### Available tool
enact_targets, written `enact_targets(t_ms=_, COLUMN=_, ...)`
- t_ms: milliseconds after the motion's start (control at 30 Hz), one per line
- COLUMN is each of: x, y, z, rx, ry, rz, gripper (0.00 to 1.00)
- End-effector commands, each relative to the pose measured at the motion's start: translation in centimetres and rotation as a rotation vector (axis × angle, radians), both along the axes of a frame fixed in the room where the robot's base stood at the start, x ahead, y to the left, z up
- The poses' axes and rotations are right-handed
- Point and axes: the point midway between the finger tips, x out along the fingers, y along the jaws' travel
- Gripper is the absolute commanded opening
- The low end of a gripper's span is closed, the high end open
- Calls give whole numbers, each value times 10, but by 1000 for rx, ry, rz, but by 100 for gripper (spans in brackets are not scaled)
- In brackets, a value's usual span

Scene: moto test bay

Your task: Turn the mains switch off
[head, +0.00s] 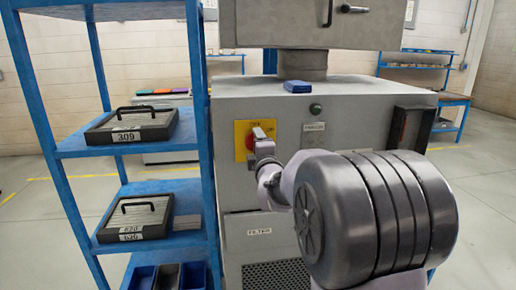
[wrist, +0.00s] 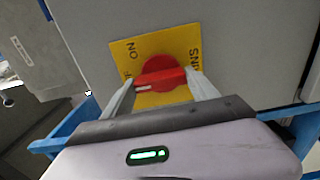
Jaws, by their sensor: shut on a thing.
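The mains switch is a red rotary knob (wrist: 161,74) on a yellow plate (wrist: 190,39) on the grey cabinet front. In the wrist view the plate shows "ON" at upper left, and other lettering is partly covered. My gripper (wrist: 160,82) is at the knob, with one finger on each side of its red handle bar, shut on it. In the head view the yellow plate (head: 241,128) is partly hidden behind my gripper (head: 257,140), and only a part of the red knob (head: 249,140) shows. I cannot tell the exact setting of the switch.
A blue shelf rack (head: 197,120) stands close on the left, holding black cases such as the one marked 309 (head: 132,126). Open floor lies at the right.

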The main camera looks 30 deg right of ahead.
Motion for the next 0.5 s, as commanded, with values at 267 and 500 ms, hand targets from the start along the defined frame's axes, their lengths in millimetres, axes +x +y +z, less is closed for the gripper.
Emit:
enact_targets(t_ms=267, x=0, y=0, z=4, rx=-6, ry=-6, rz=0, gripper=70)
enact_targets(t_ms=500, x=0, y=0, z=2, rx=-3, ry=-3, rz=0, gripper=90)
